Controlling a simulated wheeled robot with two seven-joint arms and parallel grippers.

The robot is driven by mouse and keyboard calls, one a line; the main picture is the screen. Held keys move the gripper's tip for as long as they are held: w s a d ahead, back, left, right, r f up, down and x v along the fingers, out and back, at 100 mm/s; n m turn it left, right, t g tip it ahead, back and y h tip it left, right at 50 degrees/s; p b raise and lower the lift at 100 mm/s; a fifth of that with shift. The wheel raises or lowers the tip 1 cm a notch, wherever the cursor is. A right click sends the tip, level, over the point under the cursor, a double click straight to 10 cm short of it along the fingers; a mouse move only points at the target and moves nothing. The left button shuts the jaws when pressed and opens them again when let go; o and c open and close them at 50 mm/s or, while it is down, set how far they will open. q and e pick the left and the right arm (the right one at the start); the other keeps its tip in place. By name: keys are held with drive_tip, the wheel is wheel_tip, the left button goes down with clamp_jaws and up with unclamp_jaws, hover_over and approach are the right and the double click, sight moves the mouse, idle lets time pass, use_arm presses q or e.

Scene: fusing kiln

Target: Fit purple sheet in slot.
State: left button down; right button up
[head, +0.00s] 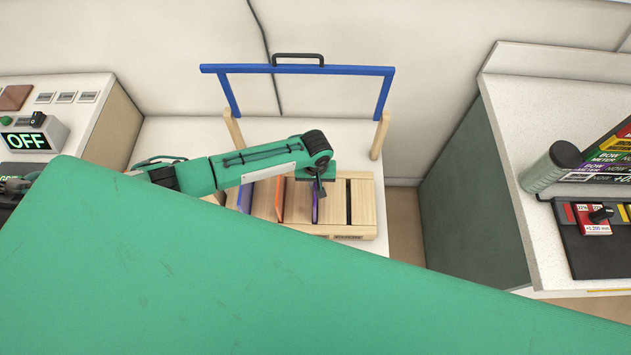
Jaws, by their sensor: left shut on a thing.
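A pale wooden rack (364,203) with dark cross slots stands on the white bench. My left gripper (318,188) reaches over the rack from the left, pointing down. It is shut on the purple sheet (315,210), a thin strip seen nearly edge-on beneath the fingers. The sheet is upright at the rack's third slot from the left; I cannot tell how deep its lower edge sits. An orange sheet (279,200) and a blue-violet sheet (246,196) stand in slots to the left. The rightmost slot (348,201) looks empty. My right gripper is not in view.
A blue frame (220,69) on wooden posts with a black handle (298,57) rises behind the rack. A control box reading OFF (25,141) is at left. A grey-green cylinder (550,168) stands on the right counter (535,120). The lower view is blocked.

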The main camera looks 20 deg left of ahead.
use_arm(q)
drive_tip(key=shift+f, duration=0.3)
drive_tip(key=c, duration=1.5)
unclamp_jaws()
drive_tip(key=shift+o, duration=0.2)
wheel_tip(320, 180, up, 14)
drive_tip(key=b, duration=0.2)
drive_tip(key=shift+b, duration=0.35)
drive_tip(key=shift+s+f, duration=0.1)
drive_tip(key=shift+f, duration=0.05)
